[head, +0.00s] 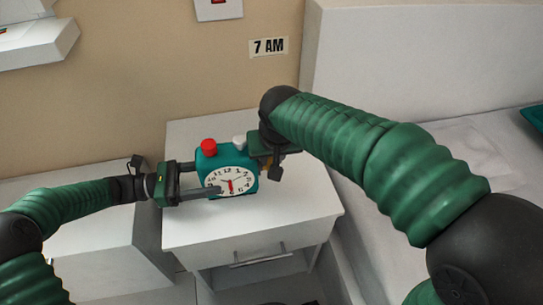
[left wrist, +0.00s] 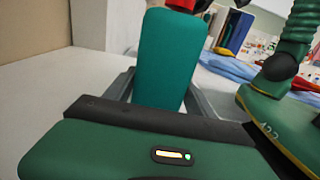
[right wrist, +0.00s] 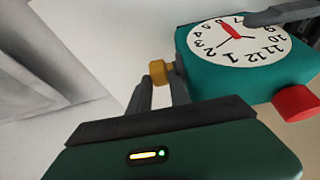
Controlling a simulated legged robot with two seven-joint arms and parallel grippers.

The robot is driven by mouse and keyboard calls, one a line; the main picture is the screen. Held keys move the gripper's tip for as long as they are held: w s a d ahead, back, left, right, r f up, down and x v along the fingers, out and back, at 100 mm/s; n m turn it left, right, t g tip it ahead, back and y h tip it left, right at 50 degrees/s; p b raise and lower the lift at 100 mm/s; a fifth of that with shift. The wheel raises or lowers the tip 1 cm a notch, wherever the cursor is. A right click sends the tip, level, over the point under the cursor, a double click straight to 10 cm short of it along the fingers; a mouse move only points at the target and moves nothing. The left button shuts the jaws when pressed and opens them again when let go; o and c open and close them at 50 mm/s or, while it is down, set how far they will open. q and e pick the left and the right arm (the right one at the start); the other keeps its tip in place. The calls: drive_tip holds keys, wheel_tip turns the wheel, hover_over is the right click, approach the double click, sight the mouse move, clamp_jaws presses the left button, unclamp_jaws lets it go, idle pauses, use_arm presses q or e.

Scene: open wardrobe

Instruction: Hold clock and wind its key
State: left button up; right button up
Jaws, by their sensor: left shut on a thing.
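The teal clock (head: 208,165) has a white face with red and dark hands and a red button (head: 208,146) on top. It is upright over the white nightstand; I cannot tell if it touches the top. My left gripper (head: 203,180) is shut on the clock from the left, one finger across the face's edge. The clock's teal side shows between its fingers in the left wrist view (left wrist: 165,55). The yellow key (right wrist: 160,72) sticks out of the clock's other side. My right gripper (right wrist: 158,92) has its fingertips at the key; whether they press on it is unclear.
The white nightstand (head: 300,205) has a drawer with a grey handle (head: 262,259). A "7 AM" sign (head: 268,46) is on the wall. A white bed (head: 400,60) is at the right. The nightstand top is clear in front of the clock.

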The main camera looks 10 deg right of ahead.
clamp_jaws()
drive_tip(key=g, duration=0.1)
drive_tip(key=w+g, duration=0.1)
drive_tip(key=shift+g, duration=0.3)
drive_tip(key=shift+w+g, duration=0.2)
drive_tip(key=shift+g, duration=0.55)
drive_tip(key=shift+w+g, duration=0.15)
drive_tip(key=shift+g, duration=0.6)
drive_tip(key=shift+o, duration=1.3)
unclamp_jaws()
drive_tip(key=shift+r, duration=0.1)
